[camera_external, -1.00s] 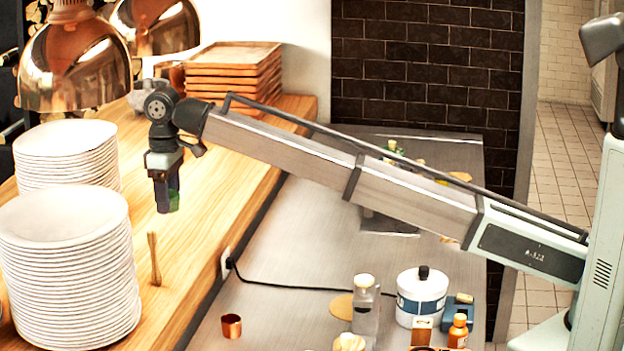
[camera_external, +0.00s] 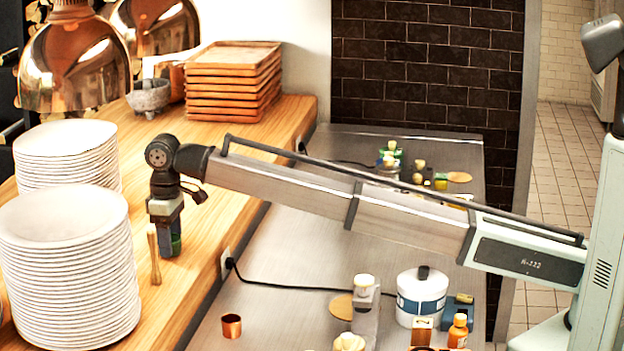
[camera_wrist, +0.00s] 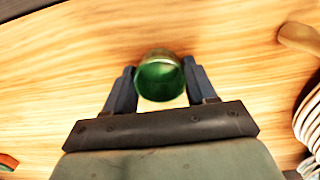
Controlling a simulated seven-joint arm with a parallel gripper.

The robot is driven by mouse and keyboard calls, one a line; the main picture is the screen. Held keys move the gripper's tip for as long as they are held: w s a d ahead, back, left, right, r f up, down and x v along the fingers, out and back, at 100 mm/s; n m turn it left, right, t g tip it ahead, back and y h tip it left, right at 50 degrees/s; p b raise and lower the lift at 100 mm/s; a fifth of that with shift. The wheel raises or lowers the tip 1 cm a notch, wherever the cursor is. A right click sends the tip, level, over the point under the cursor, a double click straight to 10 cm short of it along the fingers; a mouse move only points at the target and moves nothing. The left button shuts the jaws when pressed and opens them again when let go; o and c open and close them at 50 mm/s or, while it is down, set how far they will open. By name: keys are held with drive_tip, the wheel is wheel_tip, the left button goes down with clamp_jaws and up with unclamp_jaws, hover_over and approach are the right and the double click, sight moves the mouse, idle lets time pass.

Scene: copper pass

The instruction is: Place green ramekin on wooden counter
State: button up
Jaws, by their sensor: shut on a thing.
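The green ramekin (camera_wrist: 160,77) sits between the two fingers of my gripper (camera_wrist: 158,90) in the wrist view, and the fingers are shut on it. In the external view the ramekin (camera_external: 176,244) shows as a small green patch at the fingertips. My gripper (camera_external: 168,238) points down at the wooden counter (camera_external: 215,225), low over its near part. I cannot tell whether the ramekin touches the counter. In the wrist view the wooden counter (camera_wrist: 60,70) fills the background with bare wood around the ramekin.
A wooden stick-like item (camera_external: 153,255) stands close to the left of my gripper. Tall plate stacks (camera_external: 70,275) stand further left. A stone bowl (camera_external: 149,97) and stacked wooden trays (camera_external: 232,80) are at the back. The counter right of my gripper is bare.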

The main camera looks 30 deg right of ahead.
drive_tip(key=shift+f, duration=0.1)
drive_tip(key=o, duration=1)
drive_tip(key=shift+o, duration=0.2)
wheel_tip(320, 180, up, 12)
drive_tip(key=shift+r, duration=0.2)
